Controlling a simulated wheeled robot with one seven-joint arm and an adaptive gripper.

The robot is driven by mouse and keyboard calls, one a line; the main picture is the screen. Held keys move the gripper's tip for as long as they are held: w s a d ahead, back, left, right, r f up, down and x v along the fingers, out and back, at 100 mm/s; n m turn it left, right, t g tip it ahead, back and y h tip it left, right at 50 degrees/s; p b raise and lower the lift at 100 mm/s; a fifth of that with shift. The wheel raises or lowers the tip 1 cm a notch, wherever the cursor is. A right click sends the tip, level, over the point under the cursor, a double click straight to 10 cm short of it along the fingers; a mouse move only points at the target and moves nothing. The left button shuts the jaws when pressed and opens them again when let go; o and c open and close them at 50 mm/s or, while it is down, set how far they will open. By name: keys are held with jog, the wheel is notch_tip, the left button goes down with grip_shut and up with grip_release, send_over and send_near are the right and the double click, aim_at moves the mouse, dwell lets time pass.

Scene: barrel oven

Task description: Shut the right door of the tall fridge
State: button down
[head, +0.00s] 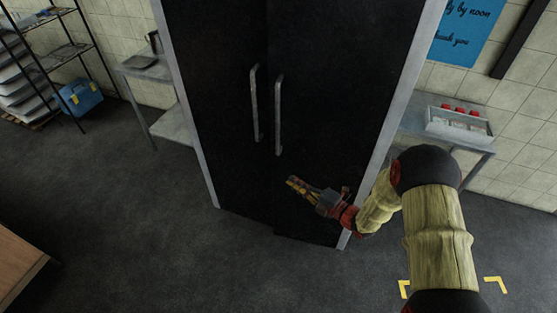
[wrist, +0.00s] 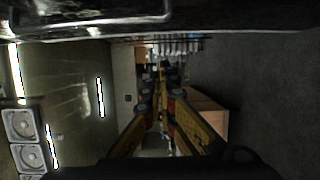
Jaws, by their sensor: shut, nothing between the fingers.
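The tall fridge is black with a light grey frame and two doors, seen in the head view. Its right door (head: 330,100) carries a vertical metal handle (head: 278,115), beside the handle (head: 255,103) of the left door (head: 220,100). The right door's lower edge seems to sit slightly forward of the left door's; how far it is open I cannot tell. My gripper (head: 291,182) is shut and empty, in front of the right door's lower part, below its handle. Whether it touches the door is unclear. In the wrist view my gripper (wrist: 160,75) points away past a dark surface along the top.
A metal table (head: 155,72) stands left of the fridge, and another table with a tray (head: 458,125) stands right. A shelf rack (head: 75,45) and blue box (head: 80,97) are at far left. A wooden edge (head: 18,262) is at lower left. The floor (head: 150,240) before the fridge is clear.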

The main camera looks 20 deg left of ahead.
aim_at(278, 149)
jog(key=w+a+b, duration=0.1)
jog(key=w+a, duration=0.6)
jog(key=a, duration=0.1)
jog(key=shift+w+a+r, duration=0.25)
jog(key=shift+w+a, duration=0.1)
jog(key=shift+w, duration=0.05)
jog(key=w, duration=0.2)
jog(key=w+a+b, duration=0.1)
jog(key=w, duration=0.2)
jog(key=shift+a+f, duration=0.15)
jog(key=shift+a, duration=0.05)
jog(key=shift+w+r, duration=0.2)
